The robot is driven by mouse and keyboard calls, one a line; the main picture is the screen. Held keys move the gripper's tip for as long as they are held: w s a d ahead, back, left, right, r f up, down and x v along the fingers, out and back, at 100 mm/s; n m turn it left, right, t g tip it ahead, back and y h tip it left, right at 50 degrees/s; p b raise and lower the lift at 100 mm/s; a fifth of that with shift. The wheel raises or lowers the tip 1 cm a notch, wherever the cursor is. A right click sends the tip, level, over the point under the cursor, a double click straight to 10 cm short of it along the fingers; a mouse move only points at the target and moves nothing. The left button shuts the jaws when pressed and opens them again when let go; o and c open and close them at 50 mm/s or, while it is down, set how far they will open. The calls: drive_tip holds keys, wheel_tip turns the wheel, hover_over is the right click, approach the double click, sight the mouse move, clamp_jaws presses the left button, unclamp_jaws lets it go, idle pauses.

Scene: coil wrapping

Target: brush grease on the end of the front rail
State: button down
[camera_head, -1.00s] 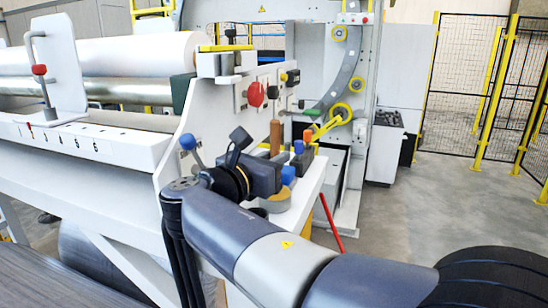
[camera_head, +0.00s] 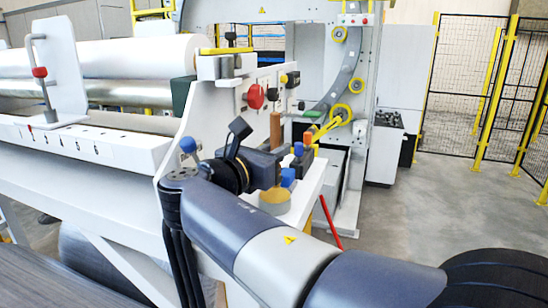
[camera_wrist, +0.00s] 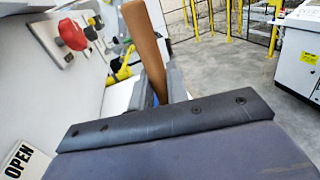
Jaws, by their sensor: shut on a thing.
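My gripper (camera_wrist: 166,90) is shut on a brush, whose brown wooden handle (camera_wrist: 146,42) stands up between the fingers in the wrist view. In the head view the handle (camera_head: 275,130) rises nearly upright from the dark gripper (camera_head: 270,168) at the white machine's right end. The bristles are hidden behind the gripper and wrist. A round tin with an amber top (camera_head: 274,197), perhaps the grease, sits on the white shelf just below the gripper. I cannot tell which part is the front rail; a long white bar with numbers (camera_head: 95,143) runs along the machine's front at left.
Blue- and orange-topped items (camera_head: 298,150) stand close to the gripper. A red stop button (camera_head: 256,97) and levers are on the panel behind; the button also shows in the wrist view (camera_wrist: 72,35). A red bar (camera_head: 331,215) leans by the shelf. Open floor lies right.

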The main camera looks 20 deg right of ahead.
sight(272, 128)
drive_tip(key=shift+r, duration=2.4)
